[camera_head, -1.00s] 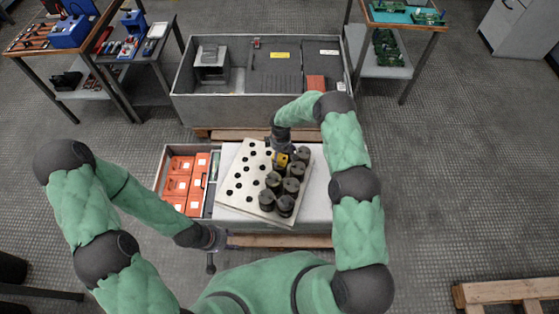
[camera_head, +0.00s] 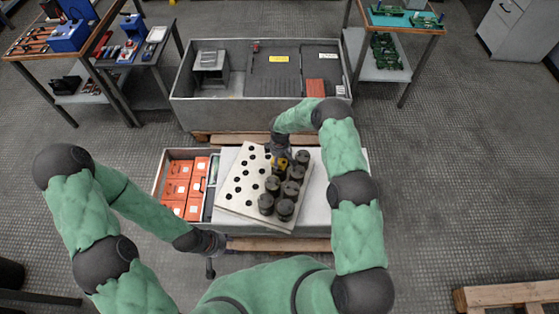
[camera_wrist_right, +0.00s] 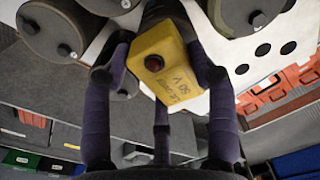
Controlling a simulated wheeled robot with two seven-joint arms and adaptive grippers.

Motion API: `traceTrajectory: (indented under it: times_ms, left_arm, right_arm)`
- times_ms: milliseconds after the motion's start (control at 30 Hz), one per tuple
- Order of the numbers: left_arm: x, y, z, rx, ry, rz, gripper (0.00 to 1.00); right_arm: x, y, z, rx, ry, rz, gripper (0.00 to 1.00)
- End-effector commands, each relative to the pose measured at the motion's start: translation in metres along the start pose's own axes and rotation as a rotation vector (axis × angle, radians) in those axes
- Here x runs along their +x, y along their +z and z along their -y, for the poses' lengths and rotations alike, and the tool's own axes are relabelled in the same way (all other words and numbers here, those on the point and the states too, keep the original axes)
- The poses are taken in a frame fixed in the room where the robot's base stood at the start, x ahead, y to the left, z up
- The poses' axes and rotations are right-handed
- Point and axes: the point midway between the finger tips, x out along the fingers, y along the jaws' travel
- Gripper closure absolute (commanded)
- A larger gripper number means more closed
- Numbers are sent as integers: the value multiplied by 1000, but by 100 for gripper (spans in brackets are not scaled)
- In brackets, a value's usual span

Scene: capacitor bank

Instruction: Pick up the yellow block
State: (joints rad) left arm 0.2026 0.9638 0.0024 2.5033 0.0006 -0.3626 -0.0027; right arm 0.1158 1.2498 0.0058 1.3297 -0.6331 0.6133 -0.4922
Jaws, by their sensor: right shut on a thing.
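The yellow block (camera_wrist_right: 165,62) is between the fingers of my right gripper (camera_wrist_right: 160,75) in the right wrist view. It has dark printed lettering and a dark round terminal. My right gripper is shut on it, with fingers on both sides. In the head view the right gripper (camera_head: 280,158) is over the white perforated board (camera_head: 240,185), and only a small part of the yellow block (camera_head: 282,162) shows. I cannot tell whether the block touches the board. My left gripper (camera_head: 212,262) is off the table's near left corner; its fingers are too small to read.
Several dark cylindrical capacitors (camera_head: 285,209) stand on the right half of the board, close to the right gripper. A tray of orange boxes (camera_head: 178,187) is left of the board. A grey metal bin (camera_head: 260,115) stands behind. The white tabletop right of the board is partly clear.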

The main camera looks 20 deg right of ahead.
Motion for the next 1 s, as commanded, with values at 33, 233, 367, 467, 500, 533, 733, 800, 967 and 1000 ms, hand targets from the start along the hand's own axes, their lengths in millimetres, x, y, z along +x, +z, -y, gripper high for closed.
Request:
traceTrajectory:
  times_ms: [33, 233, 367, 467, 500, 533, 733, 800, 967, 1000]
  left_arm:
    - [-2, 0, -1, 0, 0, 0, 60]
    - [-12, 0, -4, 0, 0, 0, 60]
    - [-18, 1, -6, 0, 0, 0, 60]
    - [-24, 1, -9, 0, 0, 0, 60]
    - [-26, 1, -10, 0, 0, 0, 60]
    - [-28, 1, -10, 0, 0, 0, 60]
    - [-36, 1, -13, 0, 0, 0, 60]
    - [-37, 1, -13, 0, 0, 0, 60]
    - [-40, 2, -14, 0, 0, 0, 60]
    - [-40, 2, -14, 0, 0, 0, 60]
  right_arm:
    - [-5, -1, -1, 0, 2, -2, 86]
    - [-32, -1, -2, 1, 4, -3, 86]
    - [-50, 10, 9, 0, 2, -1, 86]
    - [-68, 20, 19, -1, 2, -1, 86]
    - [-76, 24, 24, 0, 2, -1, 86]
    - [-81, 27, 27, 0, 3, -2, 86]
    - [-104, 54, 56, -1, 0, 0, 86]
    - [-109, 63, 64, -1, 2, -1, 86]
    - [-119, 79, 82, -1, 2, -1, 86]
    - [-121, 83, 86, 0, 2, -2, 86]
